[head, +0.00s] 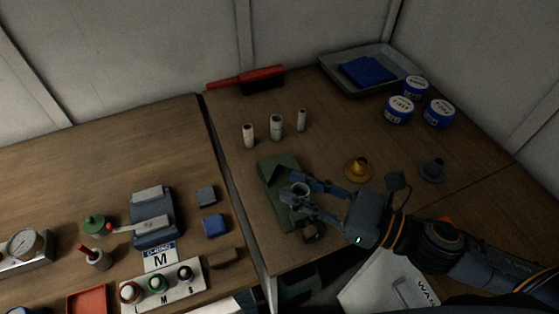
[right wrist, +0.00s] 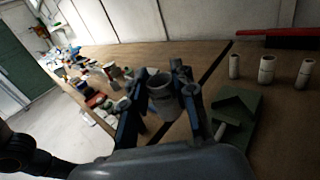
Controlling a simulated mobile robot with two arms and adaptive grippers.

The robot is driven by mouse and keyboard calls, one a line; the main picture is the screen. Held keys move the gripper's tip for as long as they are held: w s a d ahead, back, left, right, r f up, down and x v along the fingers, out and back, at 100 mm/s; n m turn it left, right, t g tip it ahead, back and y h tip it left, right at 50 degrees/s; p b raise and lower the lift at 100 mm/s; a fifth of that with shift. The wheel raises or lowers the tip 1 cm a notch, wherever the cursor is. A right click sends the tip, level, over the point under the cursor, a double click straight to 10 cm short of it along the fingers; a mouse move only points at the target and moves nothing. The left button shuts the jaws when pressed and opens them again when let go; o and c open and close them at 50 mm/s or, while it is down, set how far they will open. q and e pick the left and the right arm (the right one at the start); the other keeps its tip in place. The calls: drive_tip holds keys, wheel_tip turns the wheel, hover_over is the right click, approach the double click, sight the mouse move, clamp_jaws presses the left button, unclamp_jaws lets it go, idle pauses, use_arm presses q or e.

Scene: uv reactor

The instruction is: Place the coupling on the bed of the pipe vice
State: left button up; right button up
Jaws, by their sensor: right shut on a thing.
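The coupling (head: 302,189) is a pale grey, short hollow cylinder. My right gripper (head: 297,190) is shut on it, with one finger on each side. In the right wrist view the coupling (right wrist: 161,97) is upright between the fingers, its open end showing. The green pipe vice (head: 276,167) stands on the right-hand bench, and my gripper is over it in the head view, hiding part of it. The vice (right wrist: 238,110) is to the right of the coupling in the right wrist view. Whether the coupling touches the vice cannot be told. My left gripper is not in view.
Three pale cylinders (head: 276,127) stand behind the vice. A brass flanged fitting (head: 358,170) and a dark flanged fitting (head: 432,171) are to the right. Blue-and-white tins (head: 398,110) and a grey tray (head: 337,82) are farther back. A button box (head: 160,284) stands on the left bench.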

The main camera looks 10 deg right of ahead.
drive_tip(key=shift+w+f+b, duration=0.25)
drive_tip(key=shift+w+b, duration=0.1)
drive_tip(key=shift+w, duration=0.1)
drive_tip(key=shift+w+f+b, duration=0.2)
drive_tip(key=shift+w+b, duration=0.15)
drive_tip(key=shift+w, duration=0.1)
drive_tip(key=w+f, duration=0.2)
drive_tip(key=w, duration=0.1)
drive_tip(key=w+f, duration=0.3)
drive_tip(key=w, duration=0.1)
drive_tip(key=w+f, duration=0.2)
drive_tip(key=w, duration=0.2)
drive_tip(key=shift+w+d+f, duration=0.15)
drive_tip(key=shift+w+f, duration=0.45)
drive_tip(key=shift+f, duration=0.15)
wheel_tip(320, 180, down, 3)
drive_tip(key=shift+w+r+p, duration=0.1)
drive_tip(key=shift+w+p, duration=0.05)
drive_tip(key=shift+p, duration=0.15)
drive_tip(key=shift+f, duration=0.35)
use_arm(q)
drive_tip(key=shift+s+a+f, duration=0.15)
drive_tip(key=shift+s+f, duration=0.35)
